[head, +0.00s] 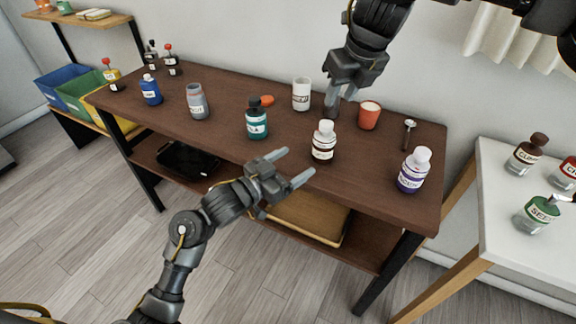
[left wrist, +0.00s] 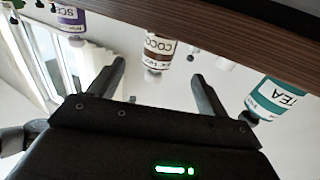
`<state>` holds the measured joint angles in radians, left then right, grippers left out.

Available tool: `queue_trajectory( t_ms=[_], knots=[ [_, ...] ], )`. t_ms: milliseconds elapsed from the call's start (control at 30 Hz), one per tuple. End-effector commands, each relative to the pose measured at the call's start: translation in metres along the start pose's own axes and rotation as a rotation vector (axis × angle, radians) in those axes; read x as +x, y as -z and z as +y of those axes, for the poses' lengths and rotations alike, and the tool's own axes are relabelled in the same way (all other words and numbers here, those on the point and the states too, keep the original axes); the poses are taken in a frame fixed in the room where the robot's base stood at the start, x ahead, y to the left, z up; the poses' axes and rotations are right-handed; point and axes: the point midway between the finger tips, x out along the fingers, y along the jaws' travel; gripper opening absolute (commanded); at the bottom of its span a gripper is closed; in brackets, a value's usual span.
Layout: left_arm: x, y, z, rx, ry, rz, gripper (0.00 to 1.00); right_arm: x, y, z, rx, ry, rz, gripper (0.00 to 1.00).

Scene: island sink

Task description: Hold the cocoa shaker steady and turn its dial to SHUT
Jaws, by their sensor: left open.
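The cocoa shaker (head: 323,142) is a white-capped bottle with a brown and white label, upright near the front edge of the brown table. It shows inverted in the left wrist view (left wrist: 160,42), label partly readable, between the finger directions but ahead of them. Its dial setting is too small to read. My left gripper (head: 289,167) is open and empty, in front of the table edge and short of the shaker, fingers pointing toward it. My right gripper (head: 338,100) points down behind the shaker, near the white jar; its finger opening is unclear.
A teal tea bottle (head: 257,120) stands left of the shaker and a purple-labelled bottle (head: 414,170) right. Behind are a white jar (head: 301,94), an orange cup (head: 369,115) and a small spoon-like tool (head: 409,132). A white side table (head: 495,215) holds more bottles.

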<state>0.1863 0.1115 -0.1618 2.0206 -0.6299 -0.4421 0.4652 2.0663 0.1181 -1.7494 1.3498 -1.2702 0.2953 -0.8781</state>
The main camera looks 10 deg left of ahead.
Motion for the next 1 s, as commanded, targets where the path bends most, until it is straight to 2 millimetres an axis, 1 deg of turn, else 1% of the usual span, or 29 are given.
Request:
queue_trajectory(
  t_ms=[300,500,600,700,967,1000],
  knots=[
    [0.056,0.001,0.0,-0.003,0.0,0.001,0.77,0.0,0.0,0.0,0.0,0.0,0.0,0.36],
    [0.084,0.001,0.0,-0.001,0.001,0.001,0.77,0.0,0.0,0.0,0.0,0.0,0.0,0.36],
    [0.092,0.0,0.0,-0.002,0.0,0.0,0.77,0.0,0.0,0.0,0.0,0.0,0.0,0.36],
    [0.096,0.0,0.0,0.0,0.001,0.001,0.77,0.0,0.0,0.0,0.0,0.0,0.0,0.36],
    [0.097,0.0,0.0,0.001,0.001,0.001,0.77,0.0,0.0,0.0,0.0,0.0,0.0,0.36],
    [0.097,0.0,0.0,0.0,0.001,0.0,0.76,0.0,0.0,0.0,0.0,0.0,0.0,0.36]
  ],
)
